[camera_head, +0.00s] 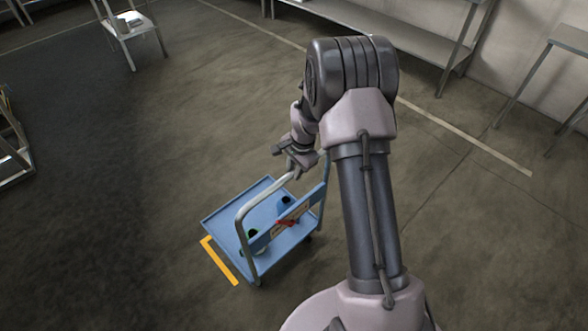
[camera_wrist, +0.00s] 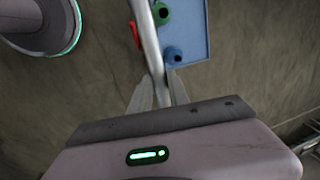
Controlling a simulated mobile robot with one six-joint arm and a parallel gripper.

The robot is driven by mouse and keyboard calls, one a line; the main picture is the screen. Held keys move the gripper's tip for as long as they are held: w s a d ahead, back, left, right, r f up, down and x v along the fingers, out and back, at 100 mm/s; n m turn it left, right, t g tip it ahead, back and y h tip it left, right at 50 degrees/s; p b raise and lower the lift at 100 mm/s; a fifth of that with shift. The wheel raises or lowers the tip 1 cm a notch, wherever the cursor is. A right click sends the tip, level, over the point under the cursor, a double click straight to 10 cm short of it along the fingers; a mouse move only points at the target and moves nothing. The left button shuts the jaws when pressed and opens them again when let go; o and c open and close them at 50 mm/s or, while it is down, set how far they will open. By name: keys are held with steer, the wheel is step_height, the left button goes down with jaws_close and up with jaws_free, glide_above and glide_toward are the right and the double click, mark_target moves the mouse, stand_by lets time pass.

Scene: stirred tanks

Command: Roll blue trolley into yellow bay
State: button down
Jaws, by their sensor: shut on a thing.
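The blue trolley (camera_head: 228,211) stands on the floor in the lower middle of the head view, with a grey tubular push handle (camera_head: 243,212). My gripper (camera_head: 293,171) is shut on the top of this handle. In the wrist view my gripper (camera_wrist: 157,92) has its fingers on either side of the handle bar (camera_wrist: 147,38), with the blue deck (camera_wrist: 197,40) beyond. A yellow floor marking (camera_head: 219,261) shows as a corner along the trolley's lower left edge. Other yellow lines of the bay are not visible; the trolley may hide some.
Green and blue vessels ride on the trolley; they show in the wrist view as a green one (camera_wrist: 162,14) and a blue one (camera_wrist: 173,54). A grey bench (camera_head: 400,40) stands along the back wall and a small white stand (camera_head: 130,25) at top left. Floor around the trolley is clear.

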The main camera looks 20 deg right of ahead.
steer(key=shift+w+r, duration=0.15)
steer(key=shift+w, duration=0.05)
steer(key=c, duration=1.6)
jaws_free()
steer(key=o, duration=0.3)
steer(key=shift+w+a, duration=0.1)
steer(key=shift+o, duration=0.2)
steer(key=s+r+p, duration=0.1)
steer(key=r+p, duration=0.1)
steer(key=r, duration=0.6)
steer(key=s+d+r+p, duration=0.1)
steer(key=s+r+p, duration=0.1)
steer(key=r, duration=0.7)
steer(key=shift+s+p, duration=0.2)
steer(key=shift+p, duration=0.55)
steer(key=shift+d, duration=0.1)
